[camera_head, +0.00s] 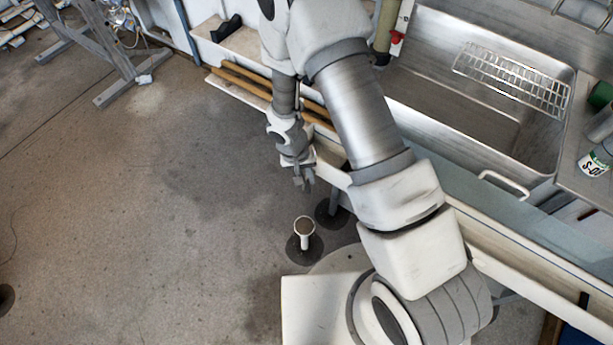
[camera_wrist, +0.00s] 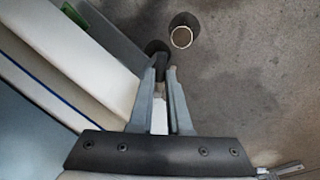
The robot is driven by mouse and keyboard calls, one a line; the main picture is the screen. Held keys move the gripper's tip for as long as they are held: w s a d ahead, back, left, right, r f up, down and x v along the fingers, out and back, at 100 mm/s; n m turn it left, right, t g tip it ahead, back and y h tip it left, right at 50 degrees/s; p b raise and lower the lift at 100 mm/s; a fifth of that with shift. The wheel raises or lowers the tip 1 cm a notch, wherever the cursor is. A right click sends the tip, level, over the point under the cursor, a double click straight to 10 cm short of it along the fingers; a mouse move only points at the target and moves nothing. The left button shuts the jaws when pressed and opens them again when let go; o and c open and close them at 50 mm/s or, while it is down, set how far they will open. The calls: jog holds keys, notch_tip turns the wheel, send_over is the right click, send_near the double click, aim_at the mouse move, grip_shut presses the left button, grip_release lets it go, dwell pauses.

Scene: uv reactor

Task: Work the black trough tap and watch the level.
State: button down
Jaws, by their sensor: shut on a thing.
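My gripper (camera_head: 304,184) hangs low beside the front edge of the bench, pointing down. In the wrist view its two fingers (camera_wrist: 163,75) are shut on a small dark piece (camera_wrist: 160,64), which looks like the black trough tap. The tap's full shape and its turn are hidden by the fingers. A steel trough (camera_head: 440,110) is at the upper right of the head view, with a wire rack (camera_head: 513,80) across its far side. I cannot make out a liquid level in it.
Wooden bars (camera_head: 243,85) lie along a low shelf.

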jog(key=shift+f, duration=0.1)
jog(key=n+b, duration=0.2)
jog(key=n, duration=0.1)
jog(key=shift+s+d+f+t+b, duration=0.1)
jog(key=shift+d+t+b, duration=0.2)
jog(key=shift+d+b, duration=0.1)
jog(key=n+b, duration=0.1)
jog(key=n, duration=0.1)
jog(key=d+n+b, duration=0.1)
jog(key=n, duration=0.2)
jog(key=n+t+b, duration=0.1)
jog(key=n+b, duration=0.1)
jog(key=shift+w+d+y, duration=0.3)
jog(key=shift+d+y, duration=0.05)
jog(key=shift+y, duration=0.05)
jog(key=shift+n, duration=0.4)
jog(key=c, duration=0.9)
grip_release()
jog(key=shift+r, duration=0.2)
jog(key=shift+o, duration=0.2)
jog(key=shift+w, duration=0.1)
